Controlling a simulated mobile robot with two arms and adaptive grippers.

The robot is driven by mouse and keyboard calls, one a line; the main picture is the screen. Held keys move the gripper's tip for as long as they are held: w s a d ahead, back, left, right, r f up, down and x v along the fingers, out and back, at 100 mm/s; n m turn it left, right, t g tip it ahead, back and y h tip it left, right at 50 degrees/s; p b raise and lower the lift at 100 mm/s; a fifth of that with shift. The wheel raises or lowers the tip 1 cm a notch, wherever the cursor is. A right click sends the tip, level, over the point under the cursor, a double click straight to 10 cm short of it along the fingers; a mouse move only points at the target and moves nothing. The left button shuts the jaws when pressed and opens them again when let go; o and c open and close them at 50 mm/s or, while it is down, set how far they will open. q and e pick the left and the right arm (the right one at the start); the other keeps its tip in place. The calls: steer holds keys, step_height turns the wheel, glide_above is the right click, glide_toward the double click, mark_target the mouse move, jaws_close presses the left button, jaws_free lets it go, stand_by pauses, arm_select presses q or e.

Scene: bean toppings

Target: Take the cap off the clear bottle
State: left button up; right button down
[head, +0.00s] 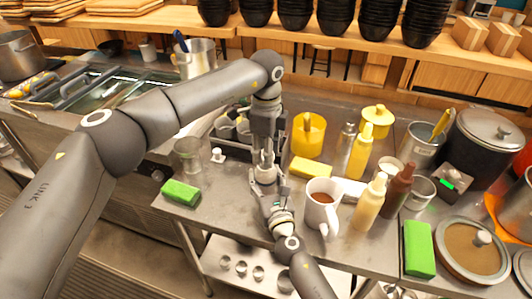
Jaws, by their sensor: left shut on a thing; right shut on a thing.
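My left gripper (265,160) comes down from above and is shut at the top of a small pale, see-through object, which looks like the clear bottle (265,175). The bottle seems upright above the steel counter, left of the white mug. My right gripper (272,192) comes up from the front and is shut around the lower part of the bottle. The two grippers are nearly touching, one above the other. The cap is hidden by the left fingers, and I cannot tell whether it is apart from the bottle.
A white mug (322,207) with brown contents stands close on the right, with a yellow block (311,167) behind it. A green sponge (180,192) and a clear glass (188,158) are on the left. Sauce bottles (370,202) crowd the right. Bare counter shows at left front.

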arm_select(q)
steer(key=shift+r, duration=0.15)
arm_select(e)
steer(key=shift+f, duration=0.1)
arm_select(q)
steer(key=shift+r, duration=1.95)
arm_select(e)
steer(key=c, duration=0.5)
jaws_free()
